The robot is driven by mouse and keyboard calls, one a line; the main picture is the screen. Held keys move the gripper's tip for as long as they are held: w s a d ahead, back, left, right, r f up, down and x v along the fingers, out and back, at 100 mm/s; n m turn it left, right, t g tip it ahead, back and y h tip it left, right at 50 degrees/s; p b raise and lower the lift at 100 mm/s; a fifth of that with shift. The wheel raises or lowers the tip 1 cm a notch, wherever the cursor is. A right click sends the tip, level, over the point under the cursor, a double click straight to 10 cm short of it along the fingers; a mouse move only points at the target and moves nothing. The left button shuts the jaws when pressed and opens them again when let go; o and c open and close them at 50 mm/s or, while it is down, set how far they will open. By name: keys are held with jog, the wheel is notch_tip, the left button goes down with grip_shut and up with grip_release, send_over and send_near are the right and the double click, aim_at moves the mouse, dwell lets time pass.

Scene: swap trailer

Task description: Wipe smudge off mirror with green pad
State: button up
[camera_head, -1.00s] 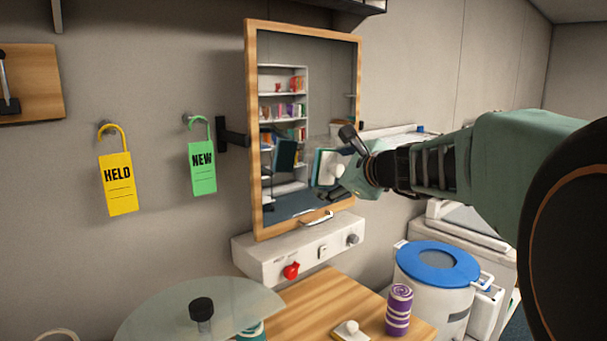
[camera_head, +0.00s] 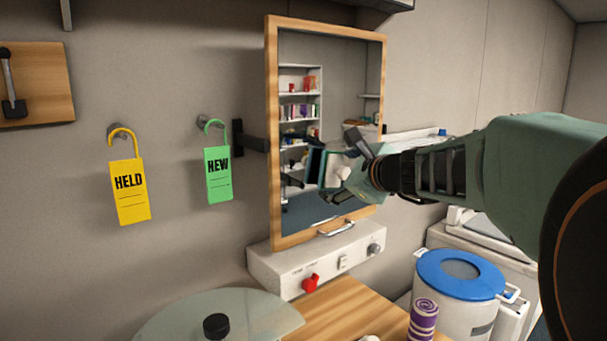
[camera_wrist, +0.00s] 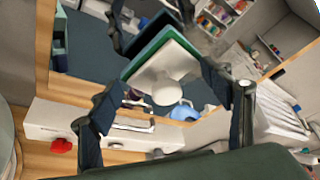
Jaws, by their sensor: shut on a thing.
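The mirror (camera_head: 300,220) has a wooden frame and hangs on the wall by a dark bracket; it also fills much of the wrist view (camera_wrist: 85,60). My gripper (camera_head: 345,168) is in front of the glass, right of its middle. In the wrist view my gripper (camera_wrist: 165,100) is shut on the green pad (camera_wrist: 146,50), which has a white back and a round white knob between the fingers. In the head view the pad (camera_head: 328,168) is edge-on, close to its dark reflection; I cannot tell whether it touches the glass. I cannot make out the smudge.
A white control box (camera_head: 300,262) with a red knob sits below the mirror. A yellow tag (camera_head: 129,195) and a green tag (camera_head: 218,178) hang at left. A round glass top (camera_head: 255,315), a purple cup (camera_head: 422,320) and a blue-lidded bin (camera_head: 460,275) stand below.

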jog(key=shift+w+a, duration=0.35)
jog(key=shift+w, duration=0.2)
dwell(0.4)
